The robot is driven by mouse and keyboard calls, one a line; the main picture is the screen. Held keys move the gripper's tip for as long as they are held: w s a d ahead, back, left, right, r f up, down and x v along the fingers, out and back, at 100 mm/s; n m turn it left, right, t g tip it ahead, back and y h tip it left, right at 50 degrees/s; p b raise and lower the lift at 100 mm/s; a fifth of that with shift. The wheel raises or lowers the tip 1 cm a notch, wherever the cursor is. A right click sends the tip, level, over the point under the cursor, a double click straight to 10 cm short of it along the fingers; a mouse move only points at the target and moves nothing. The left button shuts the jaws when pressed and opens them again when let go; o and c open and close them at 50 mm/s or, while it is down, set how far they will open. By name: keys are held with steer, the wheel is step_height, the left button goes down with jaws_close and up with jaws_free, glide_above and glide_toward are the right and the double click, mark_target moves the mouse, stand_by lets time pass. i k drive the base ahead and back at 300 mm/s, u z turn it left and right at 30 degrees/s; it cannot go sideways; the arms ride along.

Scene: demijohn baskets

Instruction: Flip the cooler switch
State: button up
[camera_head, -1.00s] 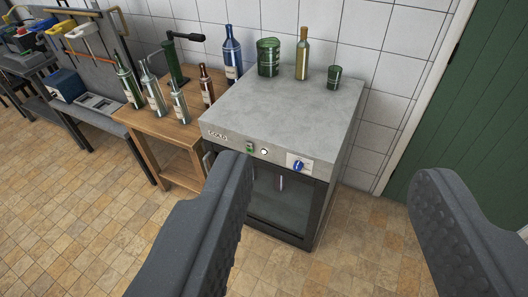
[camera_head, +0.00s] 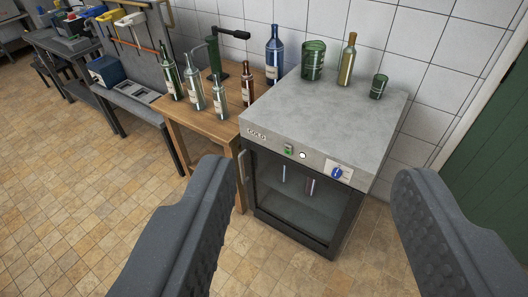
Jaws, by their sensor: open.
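The cooler (camera_head: 310,128) is a grey-topped cabinet with a dark glass door, standing against the tiled wall. On its front panel are a small green switch (camera_head: 288,150), a round white button or lamp (camera_head: 303,156) and a blue knob (camera_head: 337,173) on a white plate. My gripper (camera_head: 312,180) is open and empty. Its two dark fingers stand in the foreground, wide apart, with the cooler front showing between them. Neither finger appears to touch the cooler. The switch is in plain view, nearer the left finger in the picture.
On the cooler top stand a blue bottle (camera_head: 275,55), a green jar (camera_head: 313,60), an amber bottle (camera_head: 348,60) and a green cup (camera_head: 378,86). A wooden table (camera_head: 205,128) with several bottles is at left, beside a dark workbench (camera_head: 125,95). The tiled floor (camera_head: 80,190) is clear.

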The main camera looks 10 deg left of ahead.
mark_target(288, 148)
steer(key=k, duration=1.3)
steer(key=u, duration=0.55)
steer(key=i, duration=2.15)
steer(key=z, duration=0.35)
